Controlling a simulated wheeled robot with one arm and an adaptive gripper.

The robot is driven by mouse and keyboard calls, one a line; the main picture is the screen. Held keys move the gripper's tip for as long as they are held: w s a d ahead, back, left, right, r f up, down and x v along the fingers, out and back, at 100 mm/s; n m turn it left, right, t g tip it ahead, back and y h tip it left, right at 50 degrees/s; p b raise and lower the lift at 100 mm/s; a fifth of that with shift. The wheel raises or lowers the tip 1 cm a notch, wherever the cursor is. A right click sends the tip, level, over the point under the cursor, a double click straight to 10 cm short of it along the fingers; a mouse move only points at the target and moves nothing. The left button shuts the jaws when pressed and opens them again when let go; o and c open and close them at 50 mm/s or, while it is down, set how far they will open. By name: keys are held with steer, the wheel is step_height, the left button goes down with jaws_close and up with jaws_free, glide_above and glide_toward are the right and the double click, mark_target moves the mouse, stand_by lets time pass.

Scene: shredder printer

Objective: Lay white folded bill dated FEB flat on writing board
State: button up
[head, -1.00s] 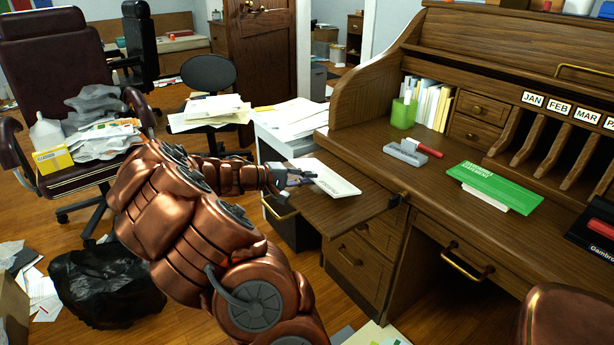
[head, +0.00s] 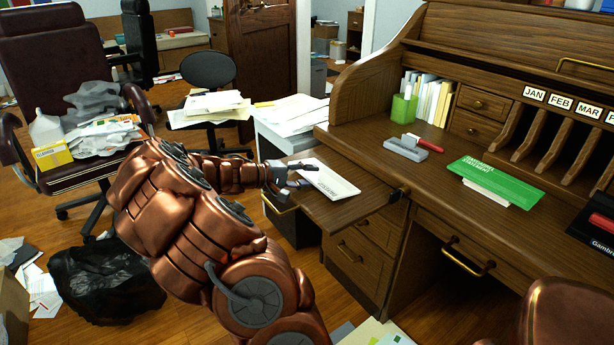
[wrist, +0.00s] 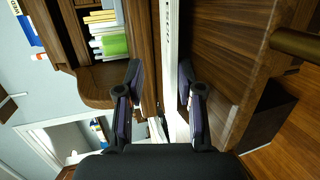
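The white folded bill (head: 330,181) lies on the pull-out writing board (head: 352,208) at the left of the desk, and looks flat in the head view. It has dark print; its date is too small to read. My gripper (head: 306,175) is at the bill's left end, low over the board. In the wrist view my gripper (wrist: 160,75) has its two fingers apart. The bill (wrist: 170,60) shows edge-on as a white strip between them, closer to the right finger. I cannot tell whether a finger touches it.
A green statement envelope (head: 494,181), a stapler-like grey item with a red handle (head: 407,148) and a green pen cup (head: 403,109) stand on the desk. Labelled slots (head: 560,105) are at right. A paper-covered white cabinet (head: 290,118) is behind the board.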

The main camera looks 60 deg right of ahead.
steer(key=v, duration=1.2)
stand_by(0.3)
